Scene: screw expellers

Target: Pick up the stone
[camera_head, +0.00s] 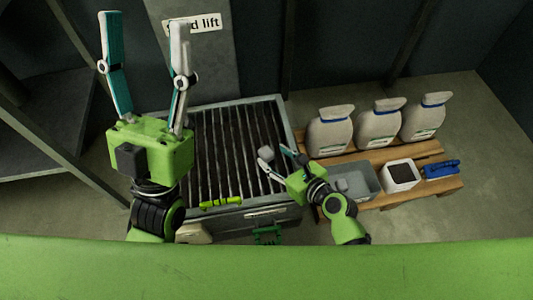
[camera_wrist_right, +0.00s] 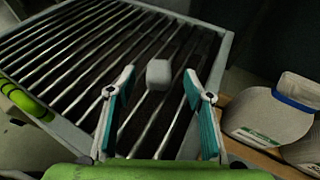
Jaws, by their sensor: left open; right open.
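The stone (camera_wrist_right: 158,74) is a small pale grey block. It lies on the dark slatted grate (camera_wrist_right: 62,52). In the head view the stone (camera_head: 265,154) is near the right side of the grate (camera_head: 225,140), at the tip of my right gripper. My right gripper (camera_wrist_right: 157,82) is open, and in the wrist view the stone shows between its two fingertips, seemingly a little beyond them. Whether a finger touches it I cannot tell. The right gripper (camera_head: 273,161) is partly hidden by its own body in the head view. My left gripper (camera_head: 145,20) is open, empty and raised, with its fingers pointing up.
A bright green tool-like object (camera_head: 221,203) lies at the grate's front edge. Right of the grate, a wooden pallet (camera_head: 432,190) bears white sacks (camera_head: 378,126), a grey bin (camera_head: 354,182), a white container (camera_head: 402,175) and a blue object (camera_head: 441,169). A sign (camera_head: 192,25) hangs behind.

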